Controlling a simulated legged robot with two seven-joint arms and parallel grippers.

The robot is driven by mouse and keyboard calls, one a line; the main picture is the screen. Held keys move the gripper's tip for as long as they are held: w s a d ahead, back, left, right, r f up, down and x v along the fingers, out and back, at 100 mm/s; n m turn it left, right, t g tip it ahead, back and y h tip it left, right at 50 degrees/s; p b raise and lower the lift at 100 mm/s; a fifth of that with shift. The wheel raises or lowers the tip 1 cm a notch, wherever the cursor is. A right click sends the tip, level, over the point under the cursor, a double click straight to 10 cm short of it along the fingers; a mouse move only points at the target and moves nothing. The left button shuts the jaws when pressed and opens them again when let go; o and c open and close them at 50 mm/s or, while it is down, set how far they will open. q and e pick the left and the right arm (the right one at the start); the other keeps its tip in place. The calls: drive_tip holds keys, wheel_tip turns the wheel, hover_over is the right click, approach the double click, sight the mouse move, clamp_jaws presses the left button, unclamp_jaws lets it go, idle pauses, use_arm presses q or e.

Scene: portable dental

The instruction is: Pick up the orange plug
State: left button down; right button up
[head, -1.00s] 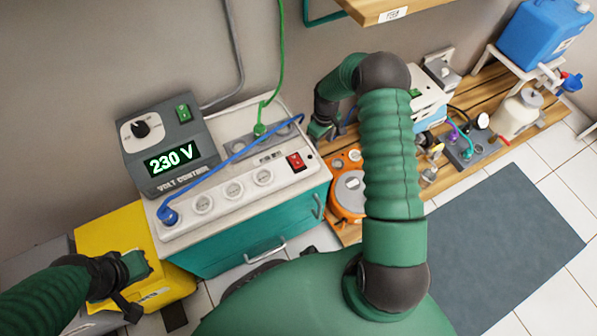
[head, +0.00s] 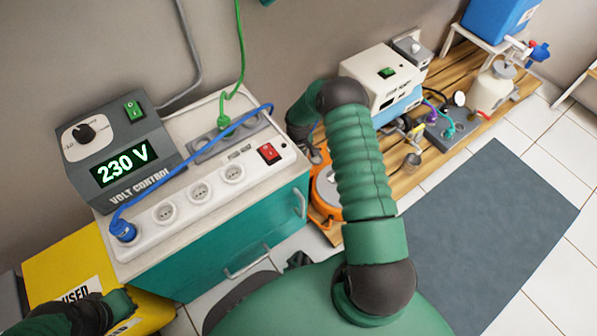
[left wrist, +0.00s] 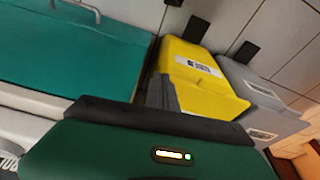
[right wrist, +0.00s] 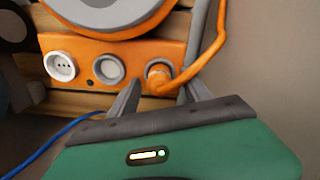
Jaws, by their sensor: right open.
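The orange plug (right wrist: 159,76) sits in the right-hand round socket on the front of an orange cable reel (right wrist: 72,47), with its orange cord running off to the right and up. In the right wrist view my right gripper (right wrist: 161,90) is open, its two fingertips just short of the plug, one to either side of it in the picture. In the head view that gripper is largely hidden by my arm beside the reel (head: 326,190). My left gripper (head: 118,305) is low over a yellow bin; its jaws do not show clearly.
A white power strip (head: 185,200) with a blue plug (head: 122,229) and a voltage controller (head: 113,155) stand on the teal cabinet (head: 235,240). A blue cord (right wrist: 45,148) lies left of my right gripper. The yellow bin (left wrist: 203,85) is near my left gripper.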

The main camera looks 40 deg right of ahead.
drive_tip(key=shift+r, duration=0.15)
clamp_jaws()
idle(0.4)
wheel_tip(320, 180, up, 10)
drive_tip(key=p, duration=0.7)
drive_tip(key=shift+r, duration=0.1)
